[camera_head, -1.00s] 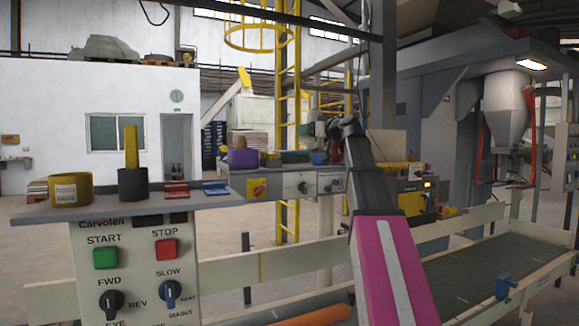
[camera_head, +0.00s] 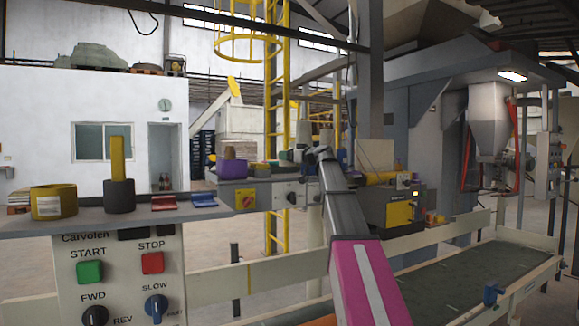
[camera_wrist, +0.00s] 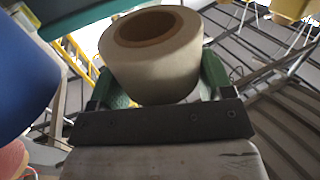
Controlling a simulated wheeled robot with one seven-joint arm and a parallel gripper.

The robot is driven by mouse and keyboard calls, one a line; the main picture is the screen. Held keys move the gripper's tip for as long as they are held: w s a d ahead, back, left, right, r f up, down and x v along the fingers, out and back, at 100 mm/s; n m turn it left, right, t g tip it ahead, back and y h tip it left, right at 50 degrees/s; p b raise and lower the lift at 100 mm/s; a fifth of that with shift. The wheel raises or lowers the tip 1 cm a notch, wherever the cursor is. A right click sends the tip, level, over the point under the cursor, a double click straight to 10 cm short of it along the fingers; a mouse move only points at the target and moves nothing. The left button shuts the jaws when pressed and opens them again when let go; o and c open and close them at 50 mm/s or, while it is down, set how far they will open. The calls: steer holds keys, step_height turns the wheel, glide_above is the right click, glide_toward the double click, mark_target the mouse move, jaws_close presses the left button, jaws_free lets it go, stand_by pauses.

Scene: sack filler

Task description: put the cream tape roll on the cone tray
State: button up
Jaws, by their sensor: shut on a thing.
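The cream tape roll (camera_wrist: 150,68) is in my gripper (camera_wrist: 155,82) in the wrist view, between its two green fingers. Its brown core opening faces up in that picture. In the head view my gripper (camera_head: 308,155) is at the far end of my arm, small and partly hidden, beside a ledge of small things. A purple rounded thing (camera_head: 232,169) with a tan top stands at that ledge's left end. Which part is the cone tray I cannot tell for sure.
A blue rounded thing (camera_wrist: 22,75) is close at left in the wrist view. A nearer shelf holds a yellow tape roll (camera_head: 54,202), a dark pot (camera_head: 119,197) and red (camera_head: 163,203) and blue (camera_head: 204,200) pieces. A conveyor (camera_head: 480,280) runs at the lower right.

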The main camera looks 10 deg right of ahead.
mark_target(294, 164)
step_height(294, 164, down, 4)
steer(key=shift+r, duration=0.1)
steer(key=o, duration=0.7)
steer(key=shift+c, duration=0.2)
steer(key=shift+s+d, duration=0.15)
steer(key=shift+s, duration=0.1)
steer(key=v, duration=1.1)
steer(key=shift+s+d, duration=0.2)
